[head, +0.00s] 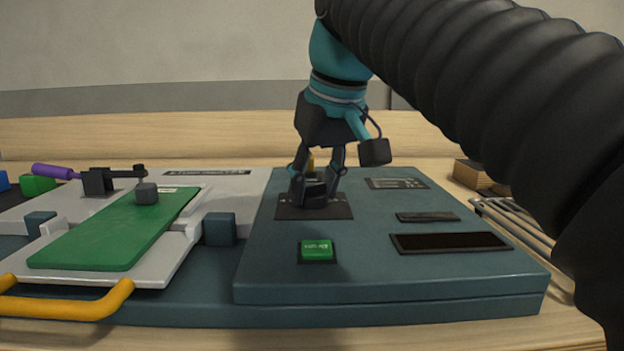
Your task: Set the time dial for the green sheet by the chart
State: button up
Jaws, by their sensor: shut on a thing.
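My gripper (318,183) points down over the console (390,277) and is shut on the dial (314,190), which sits on a dark square plate (315,211). The fingers hide most of the dial, so its setting cannot be read. The green sheet (120,228) lies on a light grey tray (172,262) at the left. A small label panel (397,184), perhaps the chart, is on the console at the back right; its text is too small to read.
A green button (317,250) is in front of the dial. Dark display strips (450,242) are at the right. A yellow handle (68,305) sticks out at the front left. Wooden blocks (474,175) and metal rods (515,225) lie at the right.

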jog(key=n+p, duration=0.1)
jog(key=n, duration=0.1)
jog(key=n+g+y+p, duration=0.1)
jog(key=n, duration=0.1)
jog(key=shift+w+d+r+n+p, duration=0.1)
jog(key=shift+d+n+p, duration=0.05)
jog(key=shift+n+p, duration=0.15)
jog(key=shift+n+g+y+p, duration=0.4)
jog(key=shift+n+g+y, duration=0.2)
jog(key=shift+n, duration=1.3)
jog(key=o, duration=1.1)
jog(key=shift+o, duration=0.2)
jog(key=v, duration=0.7)
jog(key=shift+r, duration=0.1)
